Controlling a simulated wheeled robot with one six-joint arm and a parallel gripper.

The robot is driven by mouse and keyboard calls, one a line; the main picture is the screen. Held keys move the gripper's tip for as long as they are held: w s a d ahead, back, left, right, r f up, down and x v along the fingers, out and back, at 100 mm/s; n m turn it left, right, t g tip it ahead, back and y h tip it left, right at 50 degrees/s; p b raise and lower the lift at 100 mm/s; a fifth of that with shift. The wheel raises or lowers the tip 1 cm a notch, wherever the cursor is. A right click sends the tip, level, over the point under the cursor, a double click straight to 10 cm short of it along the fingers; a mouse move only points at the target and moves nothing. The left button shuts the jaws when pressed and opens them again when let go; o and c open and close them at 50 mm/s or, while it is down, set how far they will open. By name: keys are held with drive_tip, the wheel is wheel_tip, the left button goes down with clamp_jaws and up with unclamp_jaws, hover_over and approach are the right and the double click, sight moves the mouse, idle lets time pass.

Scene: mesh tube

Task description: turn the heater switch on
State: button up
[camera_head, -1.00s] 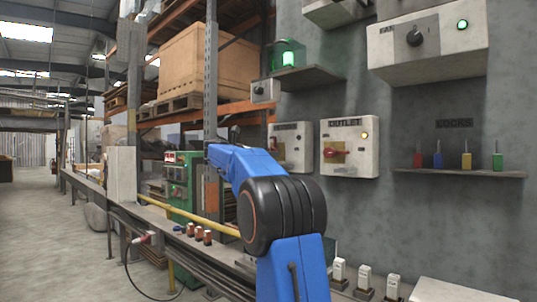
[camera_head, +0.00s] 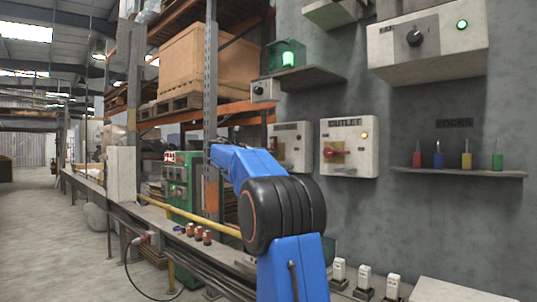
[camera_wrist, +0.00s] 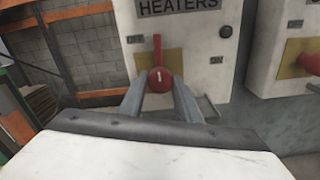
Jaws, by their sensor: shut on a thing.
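The white heater box (camera_wrist: 200,45) with a HEATERS label fills the upper middle of the wrist view. Its red switch (camera_wrist: 157,58) sits on a yellow plate, with a long narrow handle pointing roughly up and a round red knob at the bottom. The OFF mark is left of the handle and the ON mark is farther off to the right. My gripper (camera_wrist: 160,84) is shut on the red switch, one grey finger on each side of the knob. In the head view the heater box (camera_head: 297,148) is partly hidden behind my blue arm; the gripper is hidden there.
The outlet box (camera_head: 349,160) with its own red switch is just right of the heater box. A shelf (camera_head: 458,173) with coloured locks, a fan box (camera_head: 440,45) and a small shelf with a green lamp (camera_head: 287,57) are on the same wall.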

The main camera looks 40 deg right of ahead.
drive_tip(key=shift+m, duration=8.7)
drive_tip(key=o, duration=1.1)
drive_tip(key=shift+c, duration=0.2)
drive_tip(key=shift+a, duration=0.1)
drive_tip(key=s+a, duration=0.1)
drive_tip(key=a, duration=1.6)
drive_tip(key=shift+s+a, duration=0.15)
